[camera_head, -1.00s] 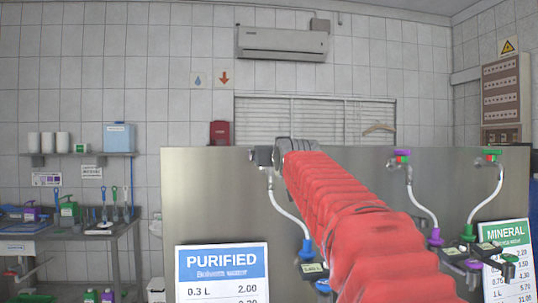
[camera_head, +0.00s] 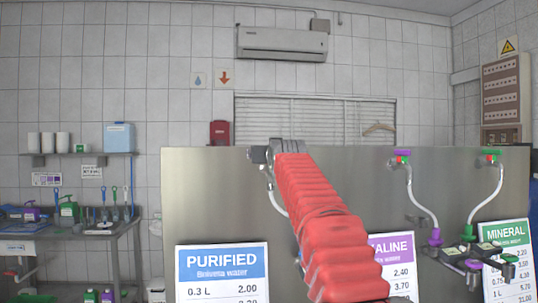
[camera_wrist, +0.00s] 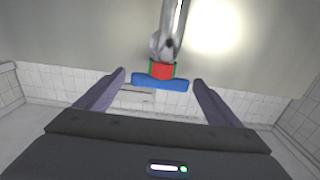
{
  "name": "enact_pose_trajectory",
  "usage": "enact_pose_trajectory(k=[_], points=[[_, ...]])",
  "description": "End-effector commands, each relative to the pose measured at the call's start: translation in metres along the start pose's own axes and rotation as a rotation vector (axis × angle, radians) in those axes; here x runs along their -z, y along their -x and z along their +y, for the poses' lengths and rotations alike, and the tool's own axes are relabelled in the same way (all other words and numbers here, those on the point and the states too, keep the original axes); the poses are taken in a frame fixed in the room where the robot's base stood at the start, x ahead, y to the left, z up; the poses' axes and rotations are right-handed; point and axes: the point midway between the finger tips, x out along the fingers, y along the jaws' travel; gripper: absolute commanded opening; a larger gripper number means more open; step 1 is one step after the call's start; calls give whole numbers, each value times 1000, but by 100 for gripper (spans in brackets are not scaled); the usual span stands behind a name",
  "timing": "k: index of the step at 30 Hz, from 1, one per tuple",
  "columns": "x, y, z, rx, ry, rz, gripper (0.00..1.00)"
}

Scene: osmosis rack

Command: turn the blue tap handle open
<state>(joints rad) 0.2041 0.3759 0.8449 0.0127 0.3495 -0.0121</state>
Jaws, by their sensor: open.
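The blue tap handle (camera_wrist: 159,84) shows in the wrist view as a short blue bar lying across the picture. Behind it are a red and green collar (camera_wrist: 162,70) and the grey metal tap body (camera_wrist: 166,40). My gripper (camera_wrist: 158,82) is open, with one dark finger on each side of the handle and a gap at both ends. I cannot tell how far the fingertips reach past the handle. In the head view my gripper (camera_head: 262,154) is at the upper left of the steel panel, and my red arm hides part of the tap there; the blue handle is not visible.
The steel panel (camera_head: 215,200) stands behind the arm. To the right are a purple-handled tap (camera_head: 399,154) and a green-handled tap (camera_head: 488,153) with white hoses. A PURIFIED sign (camera_head: 222,272) is at lower left. A side bench (camera_head: 85,231) holds tools.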

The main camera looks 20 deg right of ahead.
Motion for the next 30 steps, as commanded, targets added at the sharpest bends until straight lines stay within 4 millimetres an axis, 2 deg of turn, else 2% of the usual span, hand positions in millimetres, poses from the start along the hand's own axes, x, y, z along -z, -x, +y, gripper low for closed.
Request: enact_pose_trajectory(k=[6, 17, 30], points=[[-1, -11, 0, 0, 0, 0, 88], [-1, -13, 0, 0, 0, 0, 88], [-1, -13, 0, 0, 0, 0, 57]])
